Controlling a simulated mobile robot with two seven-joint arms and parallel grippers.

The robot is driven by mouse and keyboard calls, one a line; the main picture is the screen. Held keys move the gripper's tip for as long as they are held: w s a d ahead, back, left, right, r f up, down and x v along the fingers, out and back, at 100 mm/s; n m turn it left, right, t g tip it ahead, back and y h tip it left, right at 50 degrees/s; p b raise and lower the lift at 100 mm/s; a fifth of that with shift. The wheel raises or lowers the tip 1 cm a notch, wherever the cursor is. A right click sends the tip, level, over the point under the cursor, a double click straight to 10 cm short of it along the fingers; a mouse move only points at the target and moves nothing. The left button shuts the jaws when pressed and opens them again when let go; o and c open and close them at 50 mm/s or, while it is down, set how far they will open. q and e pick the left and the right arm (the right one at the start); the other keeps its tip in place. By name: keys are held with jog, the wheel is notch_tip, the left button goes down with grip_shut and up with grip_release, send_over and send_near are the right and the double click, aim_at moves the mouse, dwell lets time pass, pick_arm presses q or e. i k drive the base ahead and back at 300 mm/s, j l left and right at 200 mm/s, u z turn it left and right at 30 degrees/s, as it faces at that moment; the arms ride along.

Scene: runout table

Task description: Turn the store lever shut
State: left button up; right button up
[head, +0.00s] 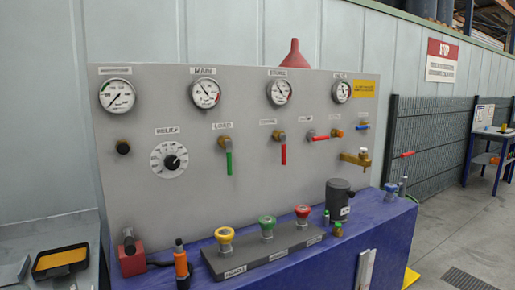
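A grey upright panel (220,190) carries several valves. A lever with a red handle (283,154) hangs straight down from a brass valve, below the gauge labelled STORE (279,92); the small label beside this valve is too blurred to read for sure. To its left, a green-handled lever (229,163) hangs straight down under the LOAD label (222,126). To its right, another red-handled lever (319,138) lies level, with its label unreadable. Neither of my grippers shows in the head view, and nothing touches the levers.
The blue bench (330,262) bears a button box (262,250) with yellow, green and red knobs, a dark canister (339,198) and an orange-and-black tool (181,264). A brass tap (357,158) juts from the panel's right. Space before the levers is clear.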

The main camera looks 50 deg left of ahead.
aim_at(283, 136)
jog(key=u, duration=1.4)
jog(key=i+l+z, duration=0.15)
jog(key=i+l, duration=0.4)
